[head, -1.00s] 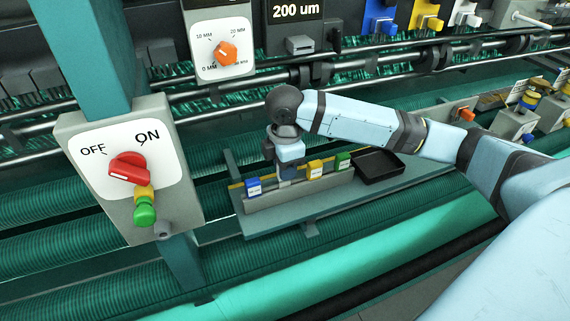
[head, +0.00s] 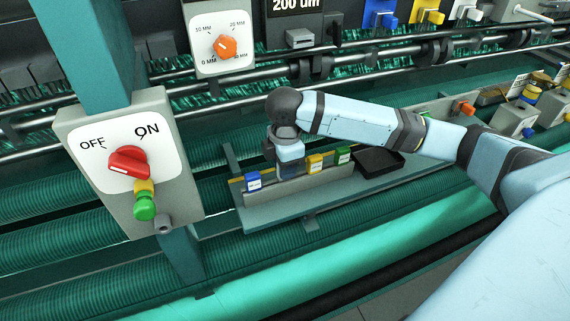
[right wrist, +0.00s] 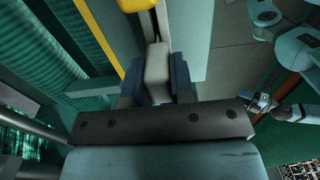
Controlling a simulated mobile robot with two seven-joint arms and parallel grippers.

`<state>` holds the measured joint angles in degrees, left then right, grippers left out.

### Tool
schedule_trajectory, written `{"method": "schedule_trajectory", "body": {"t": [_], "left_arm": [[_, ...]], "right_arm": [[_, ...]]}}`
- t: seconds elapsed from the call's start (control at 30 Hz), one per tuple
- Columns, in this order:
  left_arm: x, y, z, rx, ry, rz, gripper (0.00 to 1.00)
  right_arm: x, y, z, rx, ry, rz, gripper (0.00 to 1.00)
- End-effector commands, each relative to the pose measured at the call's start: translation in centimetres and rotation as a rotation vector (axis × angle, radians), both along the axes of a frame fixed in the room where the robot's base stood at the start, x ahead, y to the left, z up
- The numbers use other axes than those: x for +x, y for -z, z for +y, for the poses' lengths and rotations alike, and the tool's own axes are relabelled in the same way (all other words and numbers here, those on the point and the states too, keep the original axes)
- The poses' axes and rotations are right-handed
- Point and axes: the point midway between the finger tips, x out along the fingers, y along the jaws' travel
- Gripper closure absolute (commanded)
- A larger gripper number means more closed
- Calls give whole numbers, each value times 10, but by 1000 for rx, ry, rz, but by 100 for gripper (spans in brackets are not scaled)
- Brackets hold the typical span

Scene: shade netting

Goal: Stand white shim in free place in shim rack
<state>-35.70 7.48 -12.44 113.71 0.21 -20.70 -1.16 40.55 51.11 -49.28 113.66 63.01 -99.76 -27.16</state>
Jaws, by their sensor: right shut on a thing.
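The shim rack (head: 318,184) is a long grey holder on a teal shelf, with a blue shim (head: 253,181), a yellow shim (head: 315,163) and a green shim (head: 343,155) standing in it. My right gripper (head: 290,174) points down at the rack, between the blue and yellow shims. In the right wrist view it is shut on the white shim (right wrist: 158,64), a pale block between its fingers. The yellow shim (right wrist: 136,5) shows beyond it. Whether the white shim's lower end touches the rack floor is hidden.
An empty black tray (head: 380,161) lies right of the shims. A grey box with a red OFF/ON knob (head: 129,160) stands at left on a teal post. Rails run behind the rack. The shelf front (head: 280,217) is clear.

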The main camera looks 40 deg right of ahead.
Motion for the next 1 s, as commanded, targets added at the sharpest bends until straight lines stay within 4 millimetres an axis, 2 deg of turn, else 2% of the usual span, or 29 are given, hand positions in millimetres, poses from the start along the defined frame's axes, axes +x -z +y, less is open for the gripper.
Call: {"method": "schedule_trajectory", "body": {"t": [0.33, 0.63, 0.67, 0.77, 1.0], "left_arm": [[1, 0, 0, 0, 0, -1, 57], [1, 0, 0, 0, 0, -1, 57], [1, 0, 0, 0, 0, -1, 57], [1, 0, 0, 0, 0, -1, 57], [1, 0, 0, 1, 1, -1, 57]], "right_arm": [[0, 11, 0, 0, -1, 1, 100], [0, 12, 0, 1, -1, 1, 100], [0, 12, 0, 0, -1, 1, 73], [0, 12, 0, 0, -1, 1, 50], [0, 12, 0, 0, 0, 1, 48]]}}
